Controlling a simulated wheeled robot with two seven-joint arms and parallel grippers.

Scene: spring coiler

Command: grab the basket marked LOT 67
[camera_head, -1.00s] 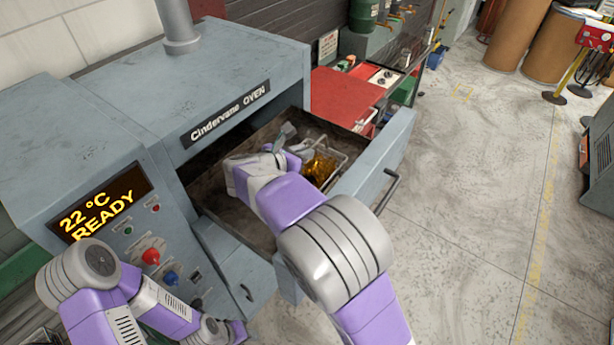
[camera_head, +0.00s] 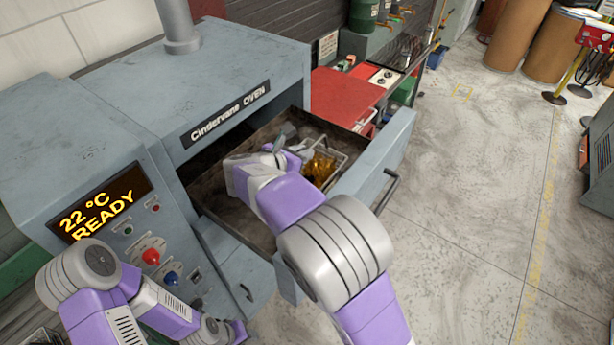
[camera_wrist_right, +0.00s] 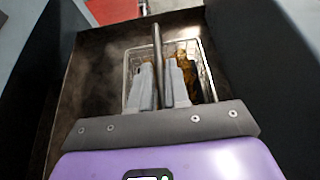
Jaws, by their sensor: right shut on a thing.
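A wire basket (camera_head: 342,160) holding golden-brown pieces sits in the pulled-out oven drawer. It also shows in the right wrist view (camera_wrist_right: 128,72), behind the fingers. No lot mark can be read on it. My right gripper (camera_head: 287,150) reaches down into the drawer at the basket's left side. In the right wrist view its two fingers (camera_wrist_right: 159,88) are shut on a grey upright bar (camera_wrist_right: 157,42), which appears to be the basket's handle. My own wrist hides part of the basket in the head view. My left arm is at the lower left, and its fingertips do not show.
A red-topped bench (camera_head: 345,95) stands beyond the drawer.

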